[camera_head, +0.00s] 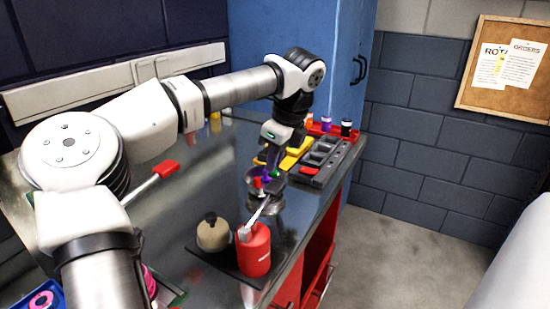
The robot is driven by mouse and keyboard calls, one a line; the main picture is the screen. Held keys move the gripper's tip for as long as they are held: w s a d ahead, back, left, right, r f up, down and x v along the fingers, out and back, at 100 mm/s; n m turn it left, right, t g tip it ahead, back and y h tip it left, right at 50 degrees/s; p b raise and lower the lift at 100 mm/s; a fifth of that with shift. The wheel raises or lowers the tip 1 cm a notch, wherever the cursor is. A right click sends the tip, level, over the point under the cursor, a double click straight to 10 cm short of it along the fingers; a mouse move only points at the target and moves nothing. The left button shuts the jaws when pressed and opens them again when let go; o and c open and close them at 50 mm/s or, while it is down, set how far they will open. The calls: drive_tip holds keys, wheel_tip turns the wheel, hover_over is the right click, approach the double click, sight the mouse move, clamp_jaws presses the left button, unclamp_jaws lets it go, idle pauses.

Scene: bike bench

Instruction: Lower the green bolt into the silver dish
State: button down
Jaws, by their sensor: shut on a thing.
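My gripper (270,180) points down over the right part of the metal bench. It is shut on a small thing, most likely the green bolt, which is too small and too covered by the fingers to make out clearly. A round silver dish (274,209) lies under and just in front of the gripper, partly hidden by the fingers and by a pale-headed tool. Small red and purple pieces (258,184) show right beside the fingers. I cannot tell whether the held thing touches the dish.
A red bottle (254,252) and a tan jar with a dark knob (212,233) stand on a dark mat in front. A dark compartment tray (323,157) and a yellow item (292,158) lie behind right. A red-handled tool (165,169) lies left. The bench middle is clear.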

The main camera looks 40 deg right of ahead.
drive_tip(key=shift+f+b, duration=0.65)
drive_tip(key=shift+f, duration=0.2)
idle(0.4)
drive_tip(key=c, duration=1.4)
unclamp_jaws()
drive_tip(key=shift+o, duration=0.2)
